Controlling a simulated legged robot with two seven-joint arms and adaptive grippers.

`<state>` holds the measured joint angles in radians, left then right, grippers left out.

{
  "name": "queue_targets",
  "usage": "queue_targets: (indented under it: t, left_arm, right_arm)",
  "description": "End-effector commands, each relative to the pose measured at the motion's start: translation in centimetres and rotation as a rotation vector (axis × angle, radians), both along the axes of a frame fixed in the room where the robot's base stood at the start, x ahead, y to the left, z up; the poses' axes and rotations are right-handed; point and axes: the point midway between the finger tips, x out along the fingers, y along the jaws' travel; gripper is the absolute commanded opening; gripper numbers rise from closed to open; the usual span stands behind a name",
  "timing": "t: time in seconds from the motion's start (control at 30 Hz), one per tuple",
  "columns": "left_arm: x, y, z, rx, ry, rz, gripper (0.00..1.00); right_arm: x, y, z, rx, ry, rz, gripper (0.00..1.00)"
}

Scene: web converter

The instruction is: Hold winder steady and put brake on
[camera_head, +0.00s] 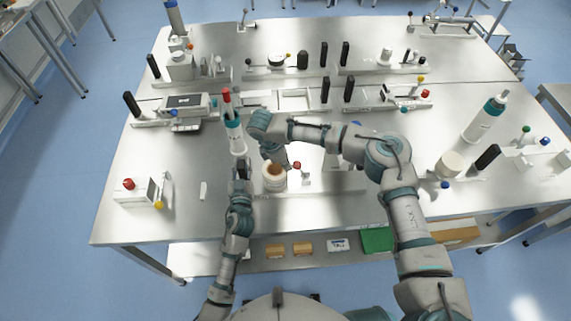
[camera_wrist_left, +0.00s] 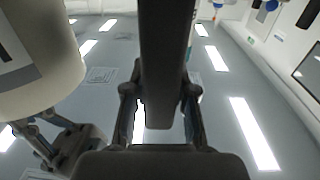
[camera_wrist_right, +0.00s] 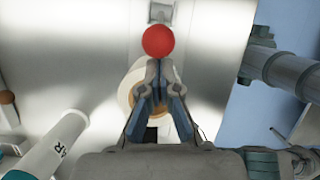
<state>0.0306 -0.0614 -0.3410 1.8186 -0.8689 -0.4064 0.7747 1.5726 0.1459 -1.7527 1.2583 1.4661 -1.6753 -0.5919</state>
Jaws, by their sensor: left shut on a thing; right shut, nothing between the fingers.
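The winder is a cream roll (camera_head: 275,180) with a brown core near the table's front edge. Its large pale side (camera_wrist_left: 40,50) also fills the left of the left wrist view. A dark upright handle (camera_head: 242,162) stands just left of the roll. My left gripper (camera_head: 241,174) is shut on this handle, a dark bar (camera_wrist_left: 165,60) between its fingers. A red ball knob (camera_wrist_right: 158,40), apparently the brake, sits right of the roll in the head view (camera_head: 297,165). My right gripper (camera_wrist_right: 157,75) is shut and empty, its tips close to the knob; contact cannot be told.
A white bottle-like cylinder with a red top (camera_head: 235,135) stands behind my left gripper. A box with a red button (camera_head: 140,192) stands at the left. Several dark-handled devices line the table's back. Bare table (camera_head: 330,215) lies at the front right of the roll.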

Motion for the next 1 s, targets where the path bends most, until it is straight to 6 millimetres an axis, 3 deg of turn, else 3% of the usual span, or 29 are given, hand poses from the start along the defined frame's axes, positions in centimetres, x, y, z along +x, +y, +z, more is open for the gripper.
queue_targets:
  t: [0.03,0.57,1.0]
  left_arm:
    - [-0.1,0.2,-1.1,0.004,0.023,0.007,0.0]
    - [-0.1,0.2,-1.1,0.003,0.023,0.007,0.0]
    - [-0.1,0.3,-1.1,0.004,0.023,0.008,0.0]
  right_arm:
    - [0.0,-0.1,-0.1,0.011,0.001,0.0,0.0]
    - [0.0,-1.2,0.7,0.172,-0.01,-0.003,0.0]
    - [0.0,-4.1,1.9,0.307,-0.022,-0.007,0.0]
